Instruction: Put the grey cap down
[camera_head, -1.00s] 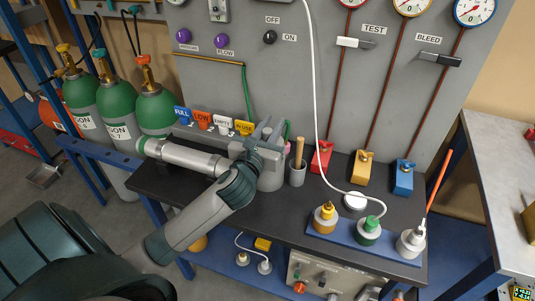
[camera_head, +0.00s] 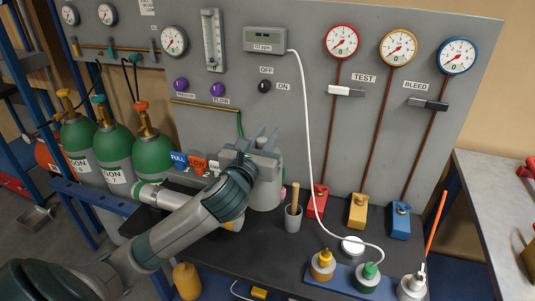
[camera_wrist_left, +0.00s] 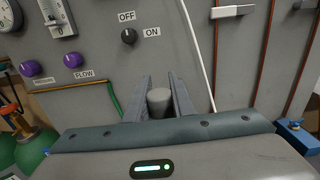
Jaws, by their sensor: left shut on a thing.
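My left gripper (camera_head: 266,140) is raised over the bench's back left, in front of the grey panel. Its two fingers point at the panel. In the left wrist view, the gripper (camera_wrist_left: 159,100) is shut on the grey cap (camera_wrist_left: 159,97), a short grey cylinder seen end-on between the fingers. I cannot make out the cap in the head view, where the gripper hides it. My right gripper is out of view.
The dark bench top (camera_head: 290,262) has some free room at its middle. A grey cup (camera_head: 293,222) with a wooden handle stands beside the gripper. Red, yellow and blue (camera_head: 401,222) blocks line the panel. A blue tray (camera_head: 343,273) holds capped containers. Green cylinders (camera_head: 112,160) stand left.

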